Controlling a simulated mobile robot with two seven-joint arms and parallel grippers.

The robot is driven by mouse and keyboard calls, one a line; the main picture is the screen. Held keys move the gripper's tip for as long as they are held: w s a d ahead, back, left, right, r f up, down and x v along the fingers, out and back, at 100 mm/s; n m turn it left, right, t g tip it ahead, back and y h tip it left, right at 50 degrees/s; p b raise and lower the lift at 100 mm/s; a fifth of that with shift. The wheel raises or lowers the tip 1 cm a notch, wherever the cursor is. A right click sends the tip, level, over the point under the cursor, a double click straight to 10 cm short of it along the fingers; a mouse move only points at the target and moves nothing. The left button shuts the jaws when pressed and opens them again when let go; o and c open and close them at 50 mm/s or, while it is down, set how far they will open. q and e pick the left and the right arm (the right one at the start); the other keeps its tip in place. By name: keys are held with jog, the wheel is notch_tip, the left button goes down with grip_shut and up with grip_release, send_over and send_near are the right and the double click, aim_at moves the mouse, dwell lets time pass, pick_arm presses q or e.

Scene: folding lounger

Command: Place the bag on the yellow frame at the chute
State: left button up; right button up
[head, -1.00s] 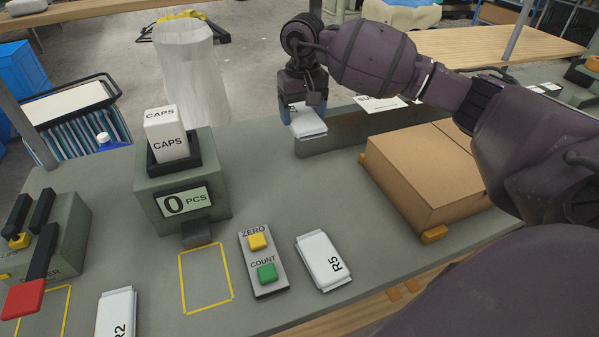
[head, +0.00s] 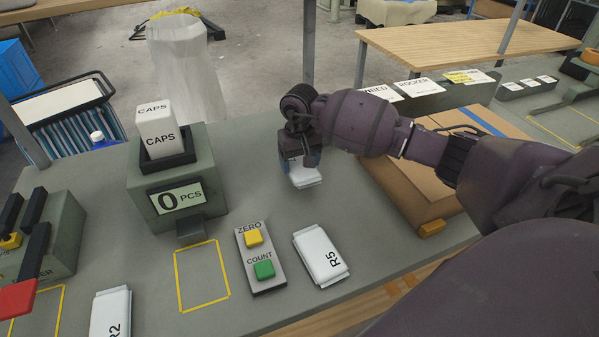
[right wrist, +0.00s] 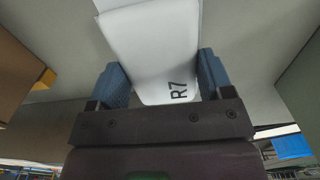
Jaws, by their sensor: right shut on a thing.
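My right gripper (head: 303,165) is shut on a white bag (head: 304,176) and holds it above the grey bench, between the cardboard box and the caps counter. In the right wrist view the bag (right wrist: 155,50) reads R7 and sits between the blue fingers of the gripper (right wrist: 163,75). The yellow frame (head: 202,277) is marked on the bench below the chute (head: 190,232) of the counting machine (head: 176,185), whose display reads 0 PCS. The frame is empty. My left gripper is not in view.
A button panel (head: 260,258) with yellow ZERO and green COUNT stands right of the frame. Bag R5 (head: 321,256) lies beside it. Bag R2 (head: 110,315) lies at lower left, near a sealer-like machine (head: 45,240) with a red handle. A cardboard box (head: 405,190) stands at right.

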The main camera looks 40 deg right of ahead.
aim_at(300, 172)
jog(key=shift+f, duration=1.95)
jog(key=shift+f+b, duration=0.15)
jog(key=shift+b, duration=0.15)
jog(key=o, duration=0.5)
jog(key=shift+f, duration=0.1)
jog(key=shift+c, duration=0.2)
jog(key=o, duration=0.5)
jog(key=shift+c, duration=0.2)
